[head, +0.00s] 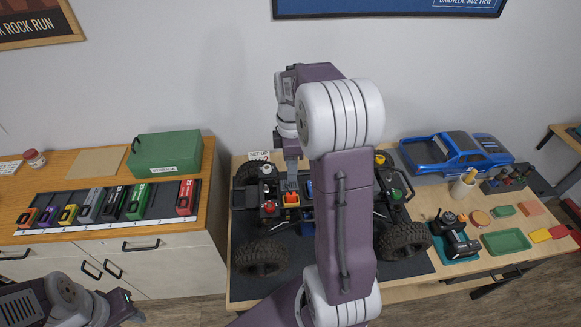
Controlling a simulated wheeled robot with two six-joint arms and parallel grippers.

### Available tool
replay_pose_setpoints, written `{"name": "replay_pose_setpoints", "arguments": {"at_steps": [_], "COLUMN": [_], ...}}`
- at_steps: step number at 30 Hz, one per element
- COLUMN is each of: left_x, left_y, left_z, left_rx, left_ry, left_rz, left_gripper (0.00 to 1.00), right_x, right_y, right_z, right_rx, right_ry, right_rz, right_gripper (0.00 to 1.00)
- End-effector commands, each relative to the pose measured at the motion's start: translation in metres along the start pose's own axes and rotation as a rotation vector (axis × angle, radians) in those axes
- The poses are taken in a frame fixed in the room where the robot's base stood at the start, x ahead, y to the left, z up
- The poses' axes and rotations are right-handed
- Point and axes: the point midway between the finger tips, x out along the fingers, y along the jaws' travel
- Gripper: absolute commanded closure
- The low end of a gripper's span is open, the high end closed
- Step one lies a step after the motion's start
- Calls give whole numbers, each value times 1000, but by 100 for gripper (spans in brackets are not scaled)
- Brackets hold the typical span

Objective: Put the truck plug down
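My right arm reaches up through the middle of the head view and bends over the truck chassis (383,219). My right gripper (290,184) points down there, seen edge-on.
A left cabinet holds a rack (152,207) with several coloured battery packs and a green storage box (166,153).

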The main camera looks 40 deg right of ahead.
Motion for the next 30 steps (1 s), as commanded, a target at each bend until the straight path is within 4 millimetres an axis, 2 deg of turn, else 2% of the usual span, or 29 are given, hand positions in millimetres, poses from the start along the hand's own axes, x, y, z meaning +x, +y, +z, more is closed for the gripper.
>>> {"name": "replay_pose_setpoints", "arguments": {"at_steps": [2, 4, 9, 12, 15, 18, 24, 28, 30], "left_x": [0, 0, 0, 0, 0, 0, 0, 18, 13], "left_y": [0, 0, 0, 0, 0, 0, 0, 0, 0], "left_z": [0, 0, 0, 0, 0, 0, 0, 2, 2], "left_rx": [0, 0, 0, 0, 0, 0, 0, 0, 0], "left_ry": [0, 0, 0, 0, 0, 0, 0, 0, -1], "left_rz": [0, 0, 0, 0, 0, 0, 0, 0, 0], "left_gripper": [64, 64, 64, 64, 64, 64, 64, 64, 64], "right_x": [4, 14, 50, 65, 75, 78, 79, 97, 92], "right_y": [-6, -24, -95, -132, -156, -164, -164, -164, -164], "right_z": [-7, -24, -68, -78, -80, -80, -80, -80, -80], "right_rx": [40, 159, 620, 854, 1005, 1070, 1079, 1078, 1078], "right_ry": [2, 8, 49, 77, 97, 106, 105, 105, 105], "right_rz": [3, 11, 39, 43, 42, 40, 39, 39, 39], "right_gripper": [63, 63, 63, 63, 63, 63, 63, 63, 63]}}
